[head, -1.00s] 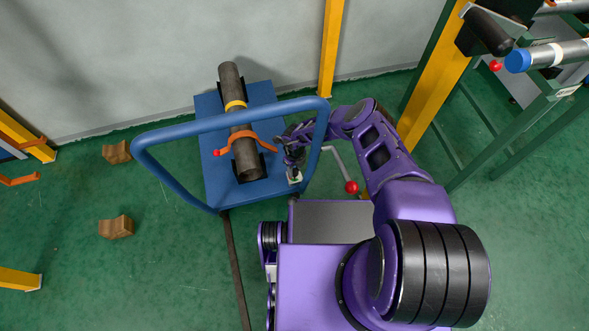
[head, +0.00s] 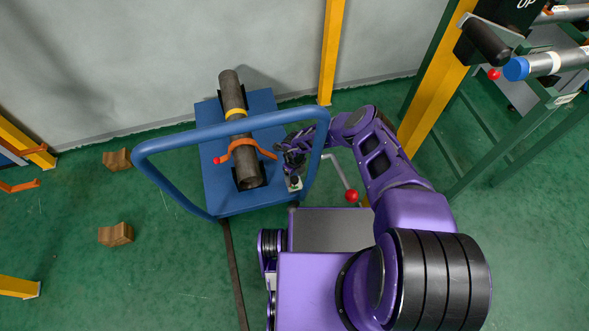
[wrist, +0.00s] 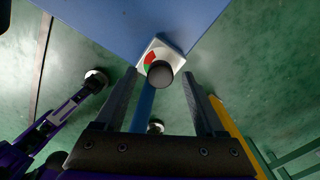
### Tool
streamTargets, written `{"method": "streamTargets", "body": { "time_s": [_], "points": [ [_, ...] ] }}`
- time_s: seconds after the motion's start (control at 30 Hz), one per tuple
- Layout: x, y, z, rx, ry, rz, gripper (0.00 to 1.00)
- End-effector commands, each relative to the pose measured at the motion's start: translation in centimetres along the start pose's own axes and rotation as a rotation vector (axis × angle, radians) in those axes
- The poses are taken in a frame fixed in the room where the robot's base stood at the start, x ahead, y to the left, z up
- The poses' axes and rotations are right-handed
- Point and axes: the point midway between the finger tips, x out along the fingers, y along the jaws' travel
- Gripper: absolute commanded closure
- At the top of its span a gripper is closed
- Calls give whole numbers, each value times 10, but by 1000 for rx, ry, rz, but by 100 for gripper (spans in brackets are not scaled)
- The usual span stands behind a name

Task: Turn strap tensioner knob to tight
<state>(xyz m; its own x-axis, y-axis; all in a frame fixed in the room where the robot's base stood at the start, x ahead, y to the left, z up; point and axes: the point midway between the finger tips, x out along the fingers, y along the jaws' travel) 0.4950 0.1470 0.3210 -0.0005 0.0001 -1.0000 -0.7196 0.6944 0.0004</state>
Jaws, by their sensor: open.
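The strap tensioner knob (wrist: 160,74) is a dark round knob on a white plate (wrist: 169,50) with a red and green dial, at the edge of the blue cart. Which colour the knob points to I cannot tell. In the head view the plate (head: 294,184) is small at the cart's right corner. My gripper (wrist: 159,80) is open, with one finger on each side of the knob in the wrist view; no clear contact shows. In the head view my gripper (head: 293,162) is beside the cart, just above the plate, its fingertips partly hidden. An orange strap (head: 244,148) crosses the grey pipe (head: 247,175).
A blue handle rail (head: 180,136) arches over the cart (head: 213,175) close to my arm. A crank with a red ball (head: 352,196) is right of the gripper. A yellow post (head: 331,55) and a green rack (head: 455,120) stand behind and right. Wooden blocks (head: 116,235) lie left.

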Motion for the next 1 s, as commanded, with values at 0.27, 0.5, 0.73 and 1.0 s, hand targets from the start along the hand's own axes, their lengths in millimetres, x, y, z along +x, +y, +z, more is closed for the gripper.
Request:
{"method": "streamTargets", "body": {
  "time_s": [0.27,0.5,0.73,1.0],
  "points": [
    [-58,-2,1,-3,-1,-2,28],
    [-116,-2,0,-2,-2,-2,28],
    [-156,-1,0,-1,-1,-1,28],
    [-171,0,0,0,0,-1,28]
  ]
}}
